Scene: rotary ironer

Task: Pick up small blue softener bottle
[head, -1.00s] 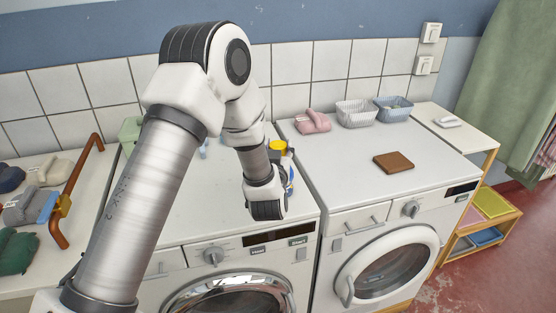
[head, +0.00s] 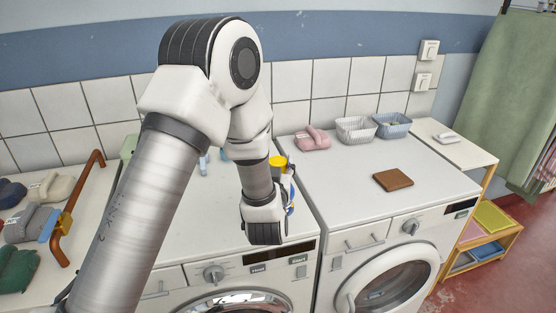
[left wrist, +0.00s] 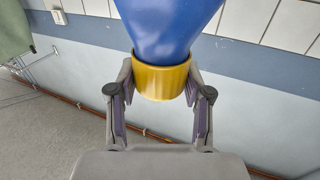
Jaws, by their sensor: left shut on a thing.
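In the left wrist view, the blue softener bottle (left wrist: 168,25) has a yellow cap (left wrist: 162,80). My left gripper (left wrist: 161,92) is shut on it at the cap, one finger on each side. In the head view, the wrist of my left arm covers most of the gripper (head: 281,171). A yellow part (head: 278,160) and a strip of blue (head: 291,196) show behind it, above the left machine. I cannot tell whether the bottle touches the machine's top. My right gripper is not in view.
The left machine's top (head: 215,215) is mostly clear. A brown rail (head: 67,215) and folded textiles (head: 15,268) lie at the left.

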